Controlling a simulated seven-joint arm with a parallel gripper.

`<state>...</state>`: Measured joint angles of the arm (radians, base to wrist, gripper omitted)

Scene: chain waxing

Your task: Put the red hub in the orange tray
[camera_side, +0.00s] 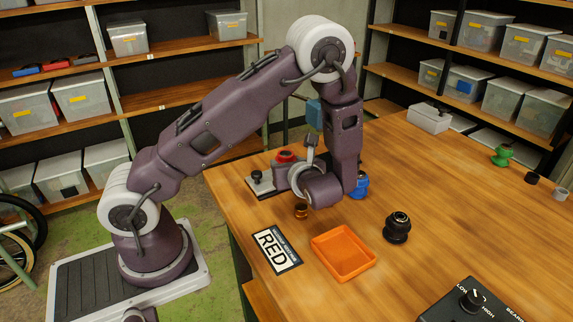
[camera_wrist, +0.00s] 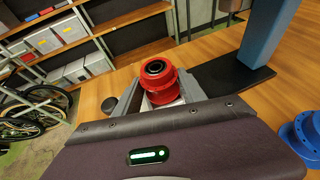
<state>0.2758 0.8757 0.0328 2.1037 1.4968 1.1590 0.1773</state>
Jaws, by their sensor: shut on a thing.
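The red hub (camera_side: 285,156) is at the far left side of the wooden table, by my gripper (camera_side: 283,174). In the wrist view, the red hub (camera_wrist: 160,71) stands between the grey fingers of my gripper (camera_wrist: 160,98), which is shut on it. Its black-ringed bore faces up, and its lower part is partly hidden by the fingers and wrist. Whether its base touches the surface below is unclear. The orange tray (camera_side: 316,241) lies empty nearer the table's front, to the right of a card reading RED (camera_side: 275,250).
A blue hub (camera_side: 361,187) is right of my wrist, and a black hub (camera_side: 398,228) is right of the tray. A small brown ring (camera_side: 301,211) lies behind the tray. A green hub (camera_side: 502,156) and a black control box (camera_side: 470,306) are farther right. The table's middle right is clear.

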